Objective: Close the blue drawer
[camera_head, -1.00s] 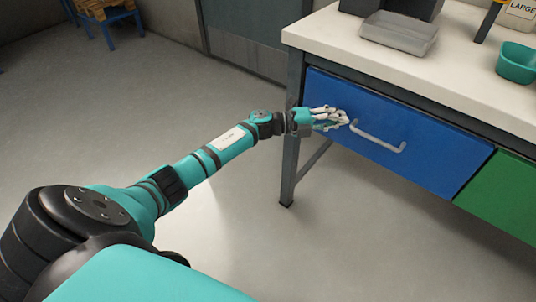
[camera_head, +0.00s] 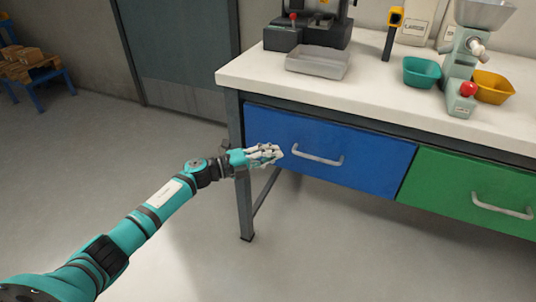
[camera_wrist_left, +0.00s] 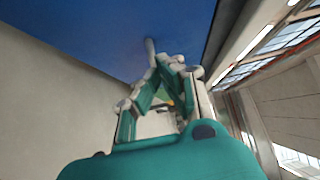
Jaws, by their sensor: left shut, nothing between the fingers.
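The blue drawer (camera_head: 375,165) is in the bench at the middle of the head view, left of the green drawer. Its front looks about level with the bench frame, though I cannot tell whether a small gap is left. It has a pale bar handle (camera_head: 318,156). My left gripper (camera_head: 277,154) is shut and empty, with its fingertips close to the left end of the handle; I cannot tell if they touch. In the left wrist view the shut fingers (camera_wrist_left: 172,66) point at the blue front (camera_wrist_left: 110,32), beside the handle (camera_wrist_left: 150,50). My right gripper is not in view.
The green drawer (camera_head: 470,190) adjoins on the right. On the white bench top (camera_head: 370,95) stand a grey tray (camera_head: 318,62), a teal bowl (camera_head: 421,72), a yellow bowl (camera_head: 493,88) and a grinder-like machine (camera_head: 462,75). A bench leg (camera_head: 244,205) is beside my left wrist. The floor in front is clear.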

